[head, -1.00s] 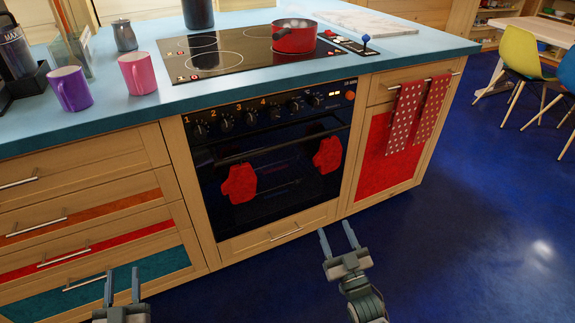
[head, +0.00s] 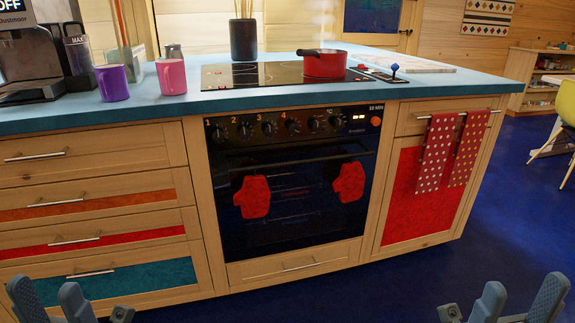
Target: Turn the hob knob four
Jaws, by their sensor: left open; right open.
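The oven (head: 290,215) has a black front panel with a row of dark round knobs, the first several numbered in yellow. Hob knob four (head: 292,126) is just right of the yellow 4, near the middle of the row. My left gripper (head: 50,302) is at the bottom left corner, open and empty, in front of the drawers. My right gripper (head: 522,300) is at the bottom right corner, open and empty, over the blue floor. Both are well below and apart from the knob.
Two red oven mitts (head: 252,197) hang across the oven door below the handle. A red pot (head: 325,63) sits on the hob (head: 270,76). Mugs (head: 171,77) stand left on the counter. Spotted towels (head: 437,150) hang at right. The space before the oven is clear.

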